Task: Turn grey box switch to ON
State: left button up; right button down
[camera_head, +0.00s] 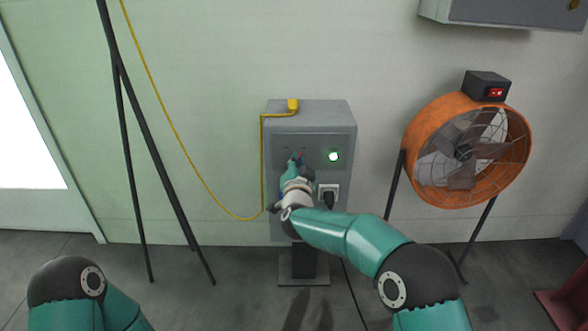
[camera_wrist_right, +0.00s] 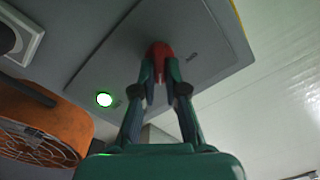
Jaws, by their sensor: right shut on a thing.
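The grey box (camera_head: 340,113) stands on a short post against the wall in the head view. Its red switch (camera_wrist_right: 159,50) shows in the wrist view on the box's front plate, between my fingertips. My right gripper (camera_head: 294,162) is at the box front, left of a lit green lamp (camera_head: 334,156). In the wrist view my right gripper (camera_wrist_right: 160,79) is shut on the red switch from both sides. The fingers hide part of the switch, so its exact setting is unclear. Small labels beside it are too small to read. My left gripper is out of view.
A yellow cable (camera_head: 165,115) runs down the wall and up to the box top. A black plug sits in the socket (camera_head: 328,191) below the lamp. An orange fan (camera_head: 413,157) stands at right, a black tripod (camera_head: 128,125) at left.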

jog(key=shift+f+m+b, duration=0.35)
jog(key=shift+f+m, duration=0.15)
jog(key=c, duration=1.2)
grip_release()
jog(key=shift+r, duration=0.1)
jog(key=shift+c, duration=0.2)
jog(key=shift+r, duration=0.15)
jog(key=shift+s+r, duration=0.1)
jog(key=shift+s, duration=0.1)
jog(key=s, duration=1.1)
jog(key=shift+s, duration=0.35)
jog(key=shift+d, duration=0.1)
